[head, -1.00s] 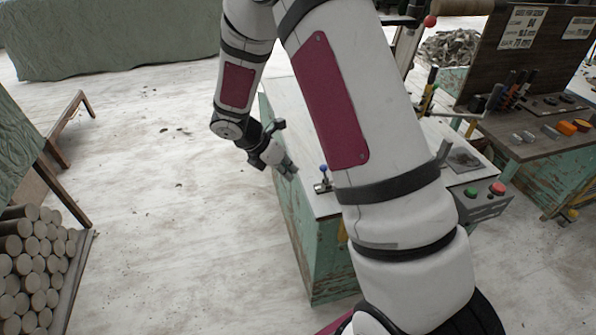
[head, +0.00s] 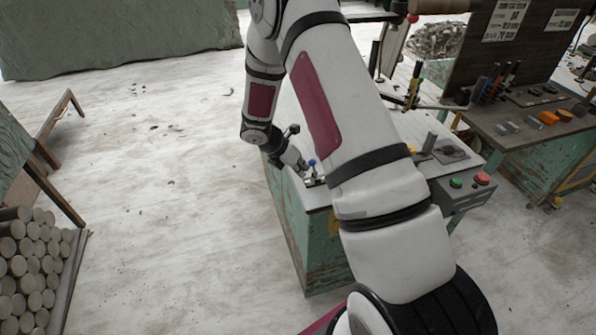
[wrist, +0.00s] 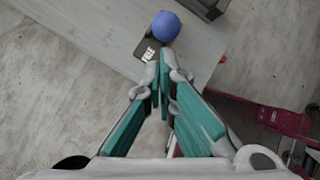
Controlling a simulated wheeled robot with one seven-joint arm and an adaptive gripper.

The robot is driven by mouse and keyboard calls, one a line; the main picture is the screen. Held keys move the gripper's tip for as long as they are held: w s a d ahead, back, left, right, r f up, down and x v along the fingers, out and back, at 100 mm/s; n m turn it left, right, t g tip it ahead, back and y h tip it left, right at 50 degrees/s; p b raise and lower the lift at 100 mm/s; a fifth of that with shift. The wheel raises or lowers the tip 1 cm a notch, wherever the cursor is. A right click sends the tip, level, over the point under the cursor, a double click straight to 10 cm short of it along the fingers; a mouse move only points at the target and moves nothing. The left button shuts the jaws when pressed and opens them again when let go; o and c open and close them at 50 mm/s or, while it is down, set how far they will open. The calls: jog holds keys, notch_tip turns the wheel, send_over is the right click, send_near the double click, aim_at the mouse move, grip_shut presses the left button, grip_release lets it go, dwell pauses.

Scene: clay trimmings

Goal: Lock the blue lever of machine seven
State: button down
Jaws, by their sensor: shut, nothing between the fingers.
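The blue lever (head: 312,163) has a round blue knob and stands on a small metal base at the left edge of a worktable (head: 312,222). In the wrist view the blue knob (wrist: 165,26) is just beyond my fingertips, with a dark plate with white lettering (wrist: 148,52) beside its base. My gripper (wrist: 163,52) is shut and empty, its fingertips pointing at the knob. A gap or contact between tips and knob is hard to judge. In the head view my gripper (head: 302,168) is just left of the lever, partly shaded by my arm.
A control box (head: 465,190) with green and red buttons is on the table's right front. Another bench (head: 520,145) with tools and orange blocks stands at right. Stacked clay rods (head: 30,265) are at lower left.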

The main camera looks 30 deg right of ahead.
jog(key=shift+d, duration=0.1)
jog(key=shift+s+d+r+y, duration=0.1)
jog(key=shift+d+r+y, duration=0.05)
jog(key=shift+y, duration=0.15)
jog(key=shift+s+d+r+y, duration=0.1)
jog(key=shift+d+r+y, duration=0.2)
jog(key=shift+y, duration=0.2)
jog(key=d, duration=0.1)
jog(key=d+y+p, duration=0.1)
jog(key=s+d+r+t+y, duration=0.1)
jog(key=shift+d+p, duration=0.2)
jog(key=shift+p, duration=0.15)
dwell(0.5)
jog(key=shift+r+y, duration=0.2)
jog(key=shift+y, duration=0.1)
jog(key=shift+r+p, duration=0.3)
jog(key=shift+r, duration=0.35)
